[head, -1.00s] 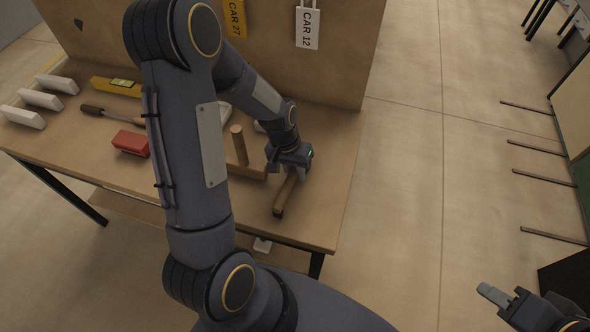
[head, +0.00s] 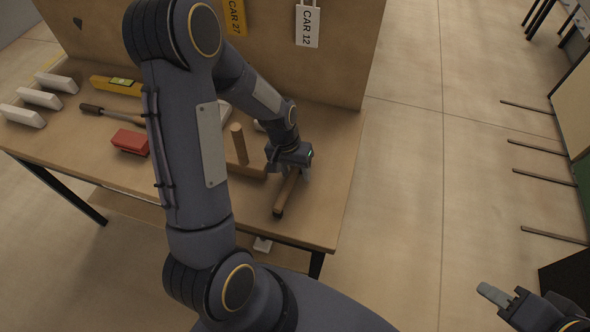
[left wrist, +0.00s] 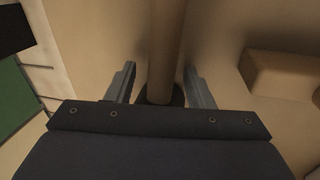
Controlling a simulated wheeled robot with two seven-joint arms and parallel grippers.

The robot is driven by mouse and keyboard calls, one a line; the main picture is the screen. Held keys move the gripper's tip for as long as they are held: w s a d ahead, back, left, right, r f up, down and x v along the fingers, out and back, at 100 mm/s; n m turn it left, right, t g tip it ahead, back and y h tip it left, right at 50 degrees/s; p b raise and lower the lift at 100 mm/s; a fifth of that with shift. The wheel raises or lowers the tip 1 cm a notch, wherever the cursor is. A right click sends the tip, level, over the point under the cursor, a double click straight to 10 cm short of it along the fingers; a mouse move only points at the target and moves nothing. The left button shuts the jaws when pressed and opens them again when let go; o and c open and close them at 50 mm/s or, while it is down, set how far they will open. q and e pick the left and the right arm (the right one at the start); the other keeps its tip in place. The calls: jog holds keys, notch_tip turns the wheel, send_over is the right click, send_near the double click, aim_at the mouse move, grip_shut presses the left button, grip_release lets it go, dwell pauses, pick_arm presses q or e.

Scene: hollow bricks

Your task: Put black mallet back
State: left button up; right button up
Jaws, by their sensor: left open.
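The mallet's brown wooden handle (head: 287,194) lies on the near right part of the workbench, under my left gripper (head: 292,170). In the left wrist view the handle (left wrist: 167,40) runs between the two fingers of my left gripper (left wrist: 158,75), with a visible gap on each side. A dark round part (left wrist: 160,96) shows at its lower end, partly hidden by the gripper body; most of the head is hidden. My left gripper is open around the handle. My right gripper (head: 494,295) is far off at the lower right, over the floor; its jaw opening is unclear.
A wooden block with an upright peg (head: 239,145) stands just left of my left gripper. A red item (head: 131,142), a yellow level (head: 116,87), a screwdriver-like tool (head: 108,113) and white blocks (head: 40,99) lie further left. The back panel (head: 340,55) rises behind.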

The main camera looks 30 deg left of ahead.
pick_arm(q)
jog(key=v, duration=0.7)
jog(key=shift+r, duration=0.45)
jog(key=shift+r, duration=0.1)
jog(key=s+d+r+t, duration=0.2)
jog(key=s+d+r, duration=0.1)
jog(key=s+r, duration=0.3)
jog(key=s+d+r+t+h, duration=0.1)
jog(key=s+d+r+t, duration=0.2)
jog(key=s+r, duration=0.4)
jog(key=s, duration=0.3)
jog(key=shift+s, duration=0.35)
